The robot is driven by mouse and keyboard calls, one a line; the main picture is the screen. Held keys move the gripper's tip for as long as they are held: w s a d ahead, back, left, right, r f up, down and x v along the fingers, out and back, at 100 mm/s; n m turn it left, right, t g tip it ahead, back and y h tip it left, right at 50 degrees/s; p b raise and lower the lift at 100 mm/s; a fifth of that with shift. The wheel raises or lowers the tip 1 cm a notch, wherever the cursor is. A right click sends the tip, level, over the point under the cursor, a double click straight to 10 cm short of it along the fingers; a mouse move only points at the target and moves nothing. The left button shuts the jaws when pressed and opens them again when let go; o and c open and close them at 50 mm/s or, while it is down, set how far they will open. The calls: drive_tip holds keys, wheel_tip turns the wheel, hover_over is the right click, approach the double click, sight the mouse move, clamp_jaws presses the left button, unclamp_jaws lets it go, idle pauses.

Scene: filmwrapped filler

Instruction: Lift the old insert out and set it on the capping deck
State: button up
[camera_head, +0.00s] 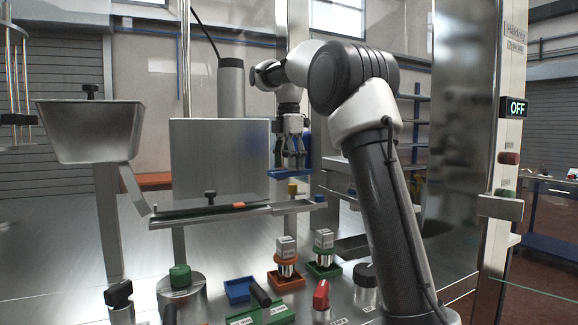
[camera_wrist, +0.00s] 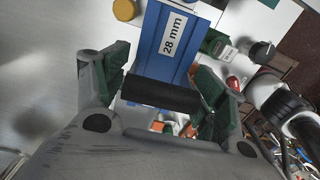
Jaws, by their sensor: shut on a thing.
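My gripper (camera_head: 292,152) is raised above the steel deck (camera_head: 225,255) in the head view. In the wrist view its green-padded fingers (camera_wrist: 160,95) are shut on the black bar handle of the blue insert (camera_wrist: 165,45), labelled "28 mm". In the head view the blue insert (camera_head: 288,174) hangs under the fingers, clear of the deck and near the right end of the narrow steel rail (camera_head: 250,211). Part of the insert is hidden by the gripper in the wrist view.
Below stand an empty-looking blue tray (camera_head: 238,290), orange (camera_head: 287,280) and green (camera_head: 324,270) holders with metal pieces, and a green tray with a black bar (camera_head: 260,297). A steel hopper (camera_head: 90,132) is at left.

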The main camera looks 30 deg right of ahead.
drive_tip(key=shift+r, duration=1.5)
